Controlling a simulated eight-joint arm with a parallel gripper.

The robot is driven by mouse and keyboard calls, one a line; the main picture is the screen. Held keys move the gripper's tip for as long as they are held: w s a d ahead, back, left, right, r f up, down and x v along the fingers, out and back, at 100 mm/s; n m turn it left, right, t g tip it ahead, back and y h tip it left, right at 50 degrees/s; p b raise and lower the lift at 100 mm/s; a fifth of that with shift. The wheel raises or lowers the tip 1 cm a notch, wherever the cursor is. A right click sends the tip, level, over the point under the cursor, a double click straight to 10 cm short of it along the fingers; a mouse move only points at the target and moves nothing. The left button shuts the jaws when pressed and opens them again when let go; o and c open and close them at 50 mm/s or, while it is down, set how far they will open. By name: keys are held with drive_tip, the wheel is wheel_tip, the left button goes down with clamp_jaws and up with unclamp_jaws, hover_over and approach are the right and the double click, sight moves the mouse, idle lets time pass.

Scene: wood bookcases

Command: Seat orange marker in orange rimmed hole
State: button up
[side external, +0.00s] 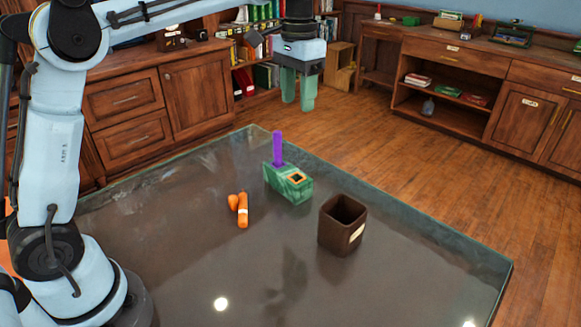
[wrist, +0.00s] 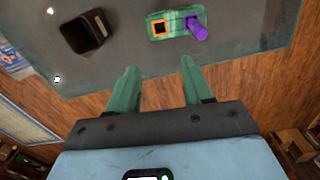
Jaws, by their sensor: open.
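An orange marker (side external: 242,211) lies on the dark glossy table, with a smaller orange piece (side external: 233,201) touching or close beside its left; I cannot tell if that is its cap. A green block (side external: 288,184) has an orange-rimmed hole (side external: 297,178), empty, in its top. The block (wrist: 178,22) and hole (wrist: 160,29) also show in the wrist view. A purple marker (side external: 277,148) stands upright in the block's other end. My gripper (side external: 298,103) is open and empty, high above and beyond the block near the table's far edge. The orange marker is not in the wrist view.
A dark brown open box (side external: 341,226) stands right of the block and also shows in the wrist view (wrist: 84,32). The table's (side external: 390,285) front is clear. Wood cabinets and shelves stand beyond the table.

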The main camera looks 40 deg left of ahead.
drive_tip(key=n, duration=1.2)
approach(243, 192)
drive_tip(key=shift+s+f, duration=0.15)
drive_tip(key=shift+f, duration=4.2)
clamp_jaws()
